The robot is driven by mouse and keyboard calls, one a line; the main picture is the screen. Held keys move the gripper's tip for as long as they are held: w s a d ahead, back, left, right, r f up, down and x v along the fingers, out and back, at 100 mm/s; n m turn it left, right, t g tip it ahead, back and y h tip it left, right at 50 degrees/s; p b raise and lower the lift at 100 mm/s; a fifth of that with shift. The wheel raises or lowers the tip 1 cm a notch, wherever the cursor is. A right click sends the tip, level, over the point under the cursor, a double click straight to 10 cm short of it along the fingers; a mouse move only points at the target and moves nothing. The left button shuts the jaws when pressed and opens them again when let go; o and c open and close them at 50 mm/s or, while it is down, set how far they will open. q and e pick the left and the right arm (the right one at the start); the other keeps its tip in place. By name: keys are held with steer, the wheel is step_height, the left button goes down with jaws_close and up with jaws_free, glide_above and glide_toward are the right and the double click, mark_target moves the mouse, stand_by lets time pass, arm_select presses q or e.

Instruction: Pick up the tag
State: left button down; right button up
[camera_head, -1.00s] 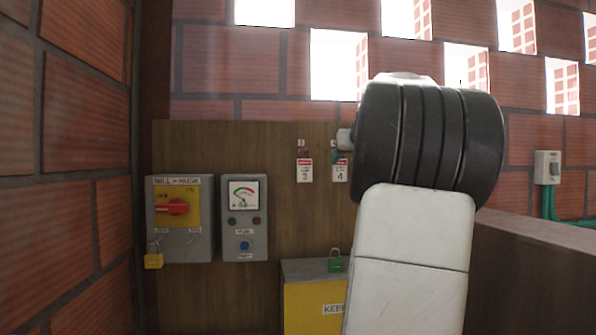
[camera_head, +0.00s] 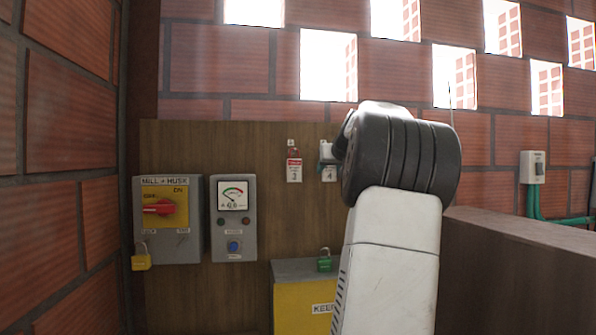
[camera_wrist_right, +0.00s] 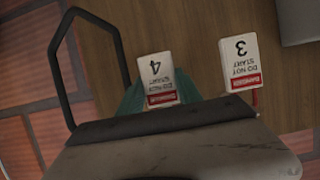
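Two small white tags with red bands hang side by side on the brown wooden board. The tag numbered 3 (camera_head: 294,171) is in full view. The tag numbered 4 (camera_head: 329,174) hangs to its right, its upper part covered by my right gripper (camera_head: 328,152). In the right wrist view both show upside down: tag 4 (camera_wrist_right: 156,75) near the middle, tag 3 (camera_wrist_right: 240,62) to the right. Teal parts (camera_wrist_right: 134,101) show on both sides of tag 4; I cannot tell whether they touch it. The right fingertips are not clear. My left gripper is out of view.
Left of the tags are a grey switch box with a red knob (camera_head: 160,207) and a meter box (camera_head: 234,193). A yellow-fronted box (camera_head: 300,306) with a green padlock (camera_head: 324,261) stands below. A brick wall (camera_head: 60,170) closes the left side.

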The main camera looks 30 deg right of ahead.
steer(key=c, duration=0.4)
steer(key=shift+r, duration=0.15)
steer(key=shift+c, duration=0.2)
